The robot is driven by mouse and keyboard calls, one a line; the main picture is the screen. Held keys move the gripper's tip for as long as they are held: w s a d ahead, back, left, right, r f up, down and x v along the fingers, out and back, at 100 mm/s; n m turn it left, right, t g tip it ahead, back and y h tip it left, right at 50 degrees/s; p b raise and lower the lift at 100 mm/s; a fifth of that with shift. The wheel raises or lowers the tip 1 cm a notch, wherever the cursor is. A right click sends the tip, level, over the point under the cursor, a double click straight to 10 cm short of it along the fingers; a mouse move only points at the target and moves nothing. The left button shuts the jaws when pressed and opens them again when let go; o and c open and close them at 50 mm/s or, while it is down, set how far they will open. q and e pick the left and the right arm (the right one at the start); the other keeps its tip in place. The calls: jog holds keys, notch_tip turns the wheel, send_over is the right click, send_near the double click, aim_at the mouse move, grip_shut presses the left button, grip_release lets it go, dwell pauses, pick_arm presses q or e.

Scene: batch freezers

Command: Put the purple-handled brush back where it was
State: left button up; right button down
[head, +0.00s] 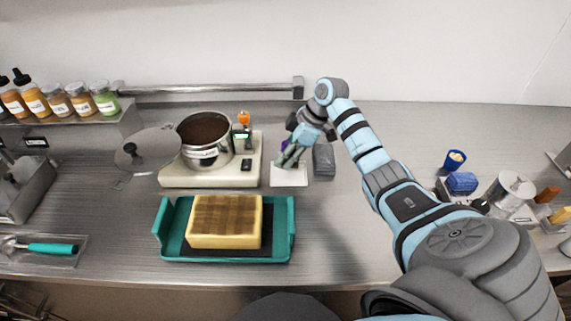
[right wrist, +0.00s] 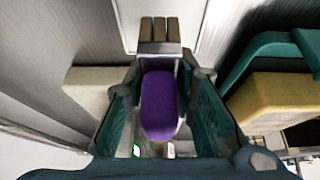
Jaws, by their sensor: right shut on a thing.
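My right gripper (head: 289,160) is shut on the purple-handled brush, above or at a small white plate (head: 289,178) on the steel counter. In the head view only a little of the purple handle (head: 284,145) shows between the fingers. In the right wrist view the purple handle (right wrist: 160,105) lies between the two teal fingers, with grey-brown strips beyond it over the pale plate (right wrist: 128,20). I cannot tell whether the brush touches the plate. My left gripper is not in view.
A dark grey block (head: 324,160) stands just right of the plate. A cream base with a pot (head: 207,155) is at its left. A teal tray (head: 284,225) with a yellow block (head: 225,235) lies in front. Counter right of the grey block is partly covered by my arm.

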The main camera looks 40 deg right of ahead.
notch_tip(320, 180, down, 3)
jog(key=shift+s+f, duration=0.1)
jog(key=shift+s, duration=0.05)
jog(key=c, duration=1.3)
grip_release()
jog(key=shift+f, duration=0.1)
jog(key=shift+c, duration=0.2)
jog(key=v, duration=1.2)
